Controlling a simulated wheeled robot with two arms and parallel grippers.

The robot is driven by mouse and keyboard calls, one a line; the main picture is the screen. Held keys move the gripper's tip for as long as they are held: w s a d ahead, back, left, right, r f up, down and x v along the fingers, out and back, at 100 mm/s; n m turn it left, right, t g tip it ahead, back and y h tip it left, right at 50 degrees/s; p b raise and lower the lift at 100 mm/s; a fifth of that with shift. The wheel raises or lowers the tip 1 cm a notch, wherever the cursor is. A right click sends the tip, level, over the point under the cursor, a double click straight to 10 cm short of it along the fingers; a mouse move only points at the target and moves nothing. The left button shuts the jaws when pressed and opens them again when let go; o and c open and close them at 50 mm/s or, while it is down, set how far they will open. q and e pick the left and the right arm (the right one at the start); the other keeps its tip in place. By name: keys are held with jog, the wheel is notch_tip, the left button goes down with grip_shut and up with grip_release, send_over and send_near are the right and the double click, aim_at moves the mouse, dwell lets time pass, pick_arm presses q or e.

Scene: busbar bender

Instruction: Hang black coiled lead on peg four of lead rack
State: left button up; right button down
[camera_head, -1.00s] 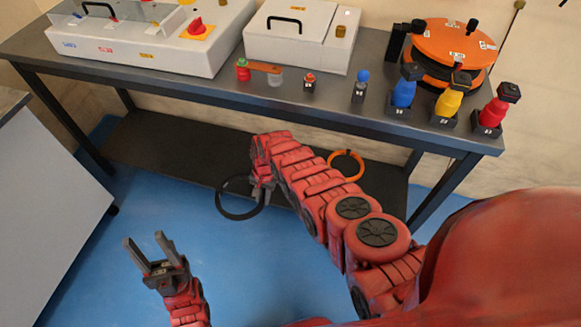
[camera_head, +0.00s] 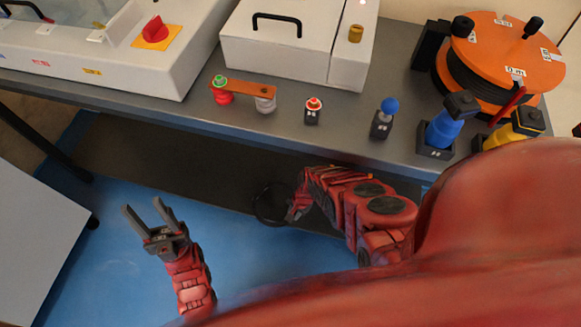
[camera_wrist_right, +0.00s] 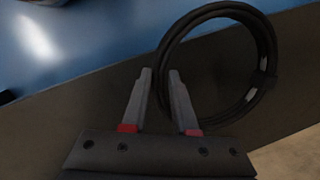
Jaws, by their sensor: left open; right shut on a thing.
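The black coiled lead (camera_head: 257,203) is a ring at the tip of my right gripper (camera_head: 291,211), in front of the bench's lower shelf. In the right wrist view the coil (camera_wrist_right: 268,45) rises beyond the fingertips of my right gripper (camera_wrist_right: 160,73), with a pale band on its right side. The gripper is shut on the near left part of the ring. My left gripper (camera_head: 143,204) is open and empty over the blue floor at the lower left. The lead rack and peg four are not in view.
The dark workbench (camera_head: 345,143) spans the view, with its dark lower shelf (camera_head: 150,178) beneath. On top are a white box (camera_head: 285,50), an orange reel (camera_head: 505,45) and blue (camera_head: 445,130) and yellow (camera_head: 503,138) handled items. A grey cabinet (camera_head: 35,235) stands left; blue floor is clear.

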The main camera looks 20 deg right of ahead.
jog(key=w+d+b, duration=0.2)
jog(key=w+b, duration=0.1)
jog(key=b, duration=0.1)
jog(key=w+d+f+b, duration=0.1)
jog(key=w+d+b, duration=0.2)
jog(key=w+b, duration=0.1)
jog(key=w+d+f+b, duration=0.1)
jog(key=w+d+b, duration=0.2)
jog(key=w+b, duration=0.1)
jog(key=shift+w+d+b, duration=0.15)
jog(key=shift+w+b, duration=0.1)
jog(key=shift+b, duration=0.4)
jog(key=shift+w+d+r+b, duration=0.15)
jog(key=shift+w+d+b, duration=0.2)
jog(key=shift+w+b, duration=0.15)
notch_tip(320, 180, down, 3)
jog(key=b, duration=0.4)
jog(key=shift+w+d, duration=0.15)
jog(key=shift+f, duration=0.35)
jog(key=shift+r, duration=0.2)
jog(key=shift+f, duration=0.15)
jog(key=c, duration=0.7)
grip_release()
